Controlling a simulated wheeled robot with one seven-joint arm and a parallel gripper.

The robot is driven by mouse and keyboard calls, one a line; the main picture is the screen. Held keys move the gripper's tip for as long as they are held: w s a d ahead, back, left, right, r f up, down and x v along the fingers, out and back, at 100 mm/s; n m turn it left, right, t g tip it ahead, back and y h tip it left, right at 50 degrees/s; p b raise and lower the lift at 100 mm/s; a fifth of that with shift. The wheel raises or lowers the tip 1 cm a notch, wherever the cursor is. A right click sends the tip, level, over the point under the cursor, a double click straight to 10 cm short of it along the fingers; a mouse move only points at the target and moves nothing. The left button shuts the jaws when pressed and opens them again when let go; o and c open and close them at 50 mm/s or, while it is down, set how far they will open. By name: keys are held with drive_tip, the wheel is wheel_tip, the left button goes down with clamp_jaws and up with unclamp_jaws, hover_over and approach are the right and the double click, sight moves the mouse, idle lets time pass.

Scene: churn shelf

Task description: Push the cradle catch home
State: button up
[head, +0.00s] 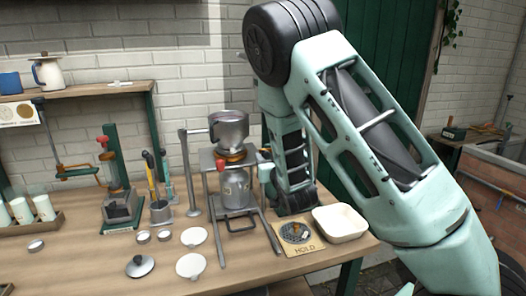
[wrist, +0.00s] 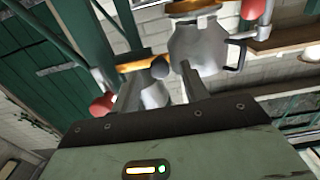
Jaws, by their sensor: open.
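The cradle (head: 207,172) is a grey metal stand on the bench in the head view. It holds a metal can (head: 235,190) below and a metal pot (head: 229,128) above, with an orange-brass ring (head: 233,156) between them. A red knob (head: 221,164) shows at the ring. In the wrist view a red ball (wrist: 102,107) lies left of my fingers and a dark rounded knob (wrist: 160,68) shows between them. I cannot tell which part is the catch. My gripper (wrist: 160,88) is open, with nothing seen held; my arm hides it in the head view, right of the cradle.
A cream tray (head: 340,222) and a square "HOLD" board (head: 299,236) lie right of the cradle. White discs (head: 191,265) and a dark lid (head: 140,266) lie in front. A green-posted press (head: 118,190) stands left. The bench's front left is fairly clear.

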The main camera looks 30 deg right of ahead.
drive_tip(key=shift+w+d, duration=0.1)
drive_tip(key=shift+w, duration=0.25)
clamp_jaws()
drive_tip(key=d+b, duration=0.1)
drive_tip(key=d, duration=0.1)
drive_tip(key=s+d, duration=0.1)
drive_tip(key=shift+s+d+b, duration=0.1)
drive_tip(key=shift+d+b, duration=0.25)
drive_tip(key=shift+d, duration=0.05)
unclamp_jaws()
drive_tip(key=shift+d, duration=0.1)
drive_tip(key=shift+s, duration=0.1)
